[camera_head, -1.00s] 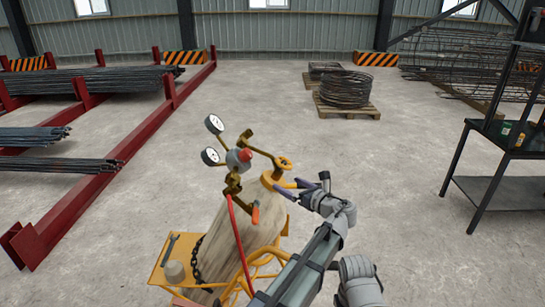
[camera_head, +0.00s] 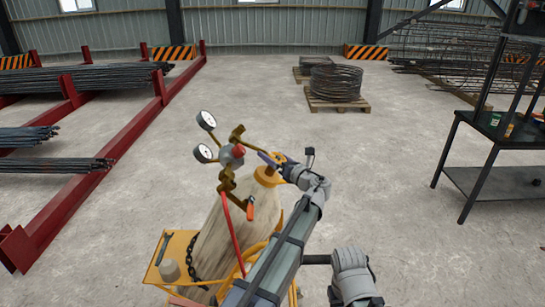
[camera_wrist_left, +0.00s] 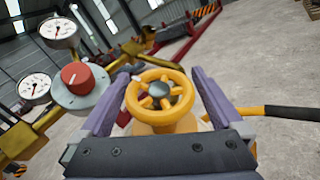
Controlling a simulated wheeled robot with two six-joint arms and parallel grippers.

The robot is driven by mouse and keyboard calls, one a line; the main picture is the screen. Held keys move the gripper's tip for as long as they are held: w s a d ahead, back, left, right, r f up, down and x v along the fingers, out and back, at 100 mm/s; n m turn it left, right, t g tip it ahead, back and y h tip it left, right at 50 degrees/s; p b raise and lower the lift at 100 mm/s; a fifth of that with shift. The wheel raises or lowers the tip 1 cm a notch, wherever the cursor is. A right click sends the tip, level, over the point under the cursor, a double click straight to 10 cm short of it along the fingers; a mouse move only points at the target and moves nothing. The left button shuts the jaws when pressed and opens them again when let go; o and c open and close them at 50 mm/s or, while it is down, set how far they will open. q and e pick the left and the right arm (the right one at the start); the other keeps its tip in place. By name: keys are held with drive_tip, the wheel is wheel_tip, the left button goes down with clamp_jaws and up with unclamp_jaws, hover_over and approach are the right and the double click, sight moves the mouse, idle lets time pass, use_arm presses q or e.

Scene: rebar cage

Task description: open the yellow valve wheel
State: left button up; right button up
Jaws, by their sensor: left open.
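The yellow valve wheel (camera_wrist_left: 160,95) is a small spoked handwheel with a grey hub, at the middle of the left wrist view. It sits on top of a pale, worn cylinder (camera_head: 222,236), which stands in a yellow cart (camera_head: 173,257). My left gripper (camera_wrist_left: 158,82) is open, with one purple finger on each side of the wheel. I cannot tell whether the fingers touch its rim. In the head view my left gripper (camera_head: 268,157) is at the cylinder's top and covers much of the wheel. My right gripper is not in view.
A regulator with a red knob (camera_wrist_left: 77,78) and two gauges (camera_head: 206,120) stands close to the left of the wheel. A red hose (camera_head: 233,235) hangs down the cylinder. Red racks (camera_head: 130,140) hold rebar at left. A dark table (camera_head: 500,180) stands at right.

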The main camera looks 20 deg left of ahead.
use_arm(q)
drive_tip(key=shift+w+a, duration=0.25)
drive_tip(key=shift+a, duration=0.05)
drive_tip(key=shift+c, duration=0.2)
drive_tip(key=c, duration=1.1)
